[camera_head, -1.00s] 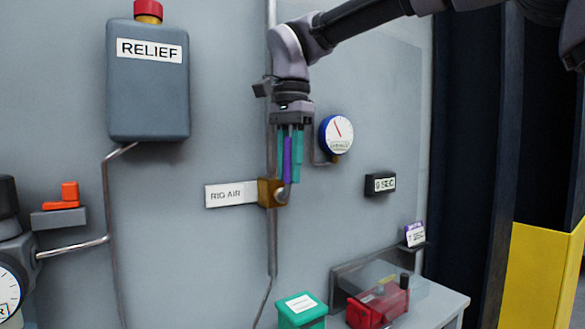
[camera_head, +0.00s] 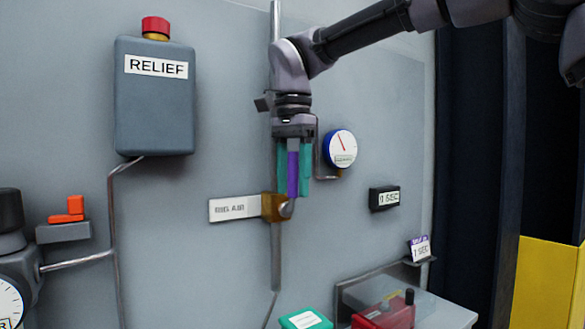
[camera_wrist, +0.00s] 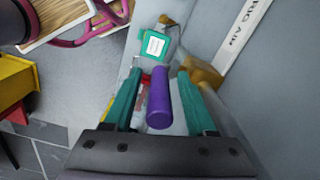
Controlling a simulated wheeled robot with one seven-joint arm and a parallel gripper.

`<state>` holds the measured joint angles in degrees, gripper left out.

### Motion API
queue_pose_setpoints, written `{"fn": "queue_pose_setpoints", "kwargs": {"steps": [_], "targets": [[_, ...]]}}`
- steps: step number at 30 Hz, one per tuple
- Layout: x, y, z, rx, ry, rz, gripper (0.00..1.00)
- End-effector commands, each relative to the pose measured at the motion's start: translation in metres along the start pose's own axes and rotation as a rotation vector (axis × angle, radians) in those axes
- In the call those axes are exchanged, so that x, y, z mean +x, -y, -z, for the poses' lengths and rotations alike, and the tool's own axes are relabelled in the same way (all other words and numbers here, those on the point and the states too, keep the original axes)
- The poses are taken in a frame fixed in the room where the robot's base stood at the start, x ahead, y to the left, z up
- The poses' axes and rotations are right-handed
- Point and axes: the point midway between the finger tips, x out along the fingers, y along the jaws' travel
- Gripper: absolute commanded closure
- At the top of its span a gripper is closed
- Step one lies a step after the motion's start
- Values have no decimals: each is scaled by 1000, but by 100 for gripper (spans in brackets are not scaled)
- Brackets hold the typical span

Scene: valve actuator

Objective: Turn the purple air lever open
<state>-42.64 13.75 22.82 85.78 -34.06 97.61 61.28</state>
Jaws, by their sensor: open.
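The purple lever (camera_head: 293,172) stands upright on a brass valve body (camera_head: 275,206) on the grey wall panel, to the right of the RIG AIR label (camera_head: 235,208). My gripper (camera_head: 294,180) points down over the lever, with its teal fingers on either side of it. In the wrist view the purple lever (camera_wrist: 159,102) lies between the two open teal fingers (camera_wrist: 155,98), with a gap to the left finger. The gap on the right side is narrower. The brass valve (camera_wrist: 203,74) shows beyond the right finger.
A round blue-rimmed gauge (camera_head: 340,149) sits close to the right of my gripper. A small display box (camera_head: 384,197) is lower right. The RELIEF tank (camera_head: 155,100) is at the left. A red device (camera_head: 385,312) and a teal box (camera_head: 305,319) are below.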

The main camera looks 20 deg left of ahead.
Motion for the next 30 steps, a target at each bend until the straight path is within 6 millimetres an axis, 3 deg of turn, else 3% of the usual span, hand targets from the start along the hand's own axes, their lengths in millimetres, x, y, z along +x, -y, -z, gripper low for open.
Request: {"fn": "queue_pose_setpoints", "kwargs": {"steps": [16, 21, 30], "targets": [[-93, 1, 0, -1, 0, 3, 44], [-104, 0, 0, -1, 0, 2, 44], [-105, 0, 0, -1, 0, 1, 44]]}}
